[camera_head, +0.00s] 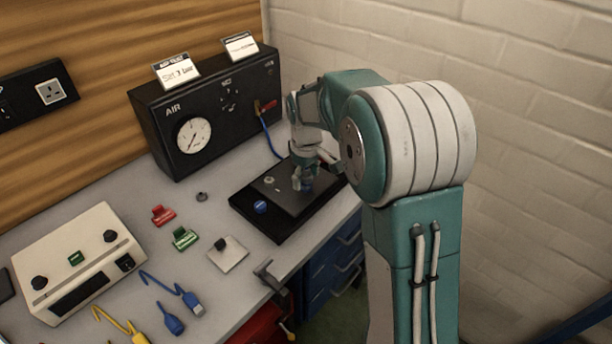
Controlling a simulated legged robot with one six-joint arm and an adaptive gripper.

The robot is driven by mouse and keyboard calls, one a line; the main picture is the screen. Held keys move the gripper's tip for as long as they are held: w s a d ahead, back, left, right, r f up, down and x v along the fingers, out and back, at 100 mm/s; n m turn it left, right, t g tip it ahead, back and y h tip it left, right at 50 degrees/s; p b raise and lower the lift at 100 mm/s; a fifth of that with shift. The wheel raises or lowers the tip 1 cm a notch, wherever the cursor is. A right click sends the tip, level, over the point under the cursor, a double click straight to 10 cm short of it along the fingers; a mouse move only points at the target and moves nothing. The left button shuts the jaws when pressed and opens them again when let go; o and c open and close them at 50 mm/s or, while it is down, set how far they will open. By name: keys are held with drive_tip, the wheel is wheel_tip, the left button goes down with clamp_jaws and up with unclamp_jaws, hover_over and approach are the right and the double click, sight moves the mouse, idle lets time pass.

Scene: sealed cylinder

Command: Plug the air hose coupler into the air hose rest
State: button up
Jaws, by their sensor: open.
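My gripper (305,181) points down over the right part of a black board (268,224) on the bench. It is open, with its fingers close to a small blue piece (307,188) that looks like the air hose coupler. I cannot tell whether the fingers touch it, or whether it is seated in anything. A blue air hose (267,138) runs down from the red-handled valve on the black AIR box and disappears behind my gripper. The air hose rest cannot be told apart for certain. A blue round knob (261,207) and a small grey ring (269,180) are on the board.
The black AIR box (225,125) with a gauge stands behind the board. Red (163,215) and green (185,238) blocks, a light plate (228,254) and a cream instrument (75,262) lie left. Blue and yellow leads lie in front. A brick wall is right.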

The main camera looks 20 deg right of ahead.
clamp_jaws()
drive_tip(key=shift+r, duration=0.1)
drive_tip(key=shift+r, duration=2.9)
drive_tip(key=shift+w, duration=0.1)
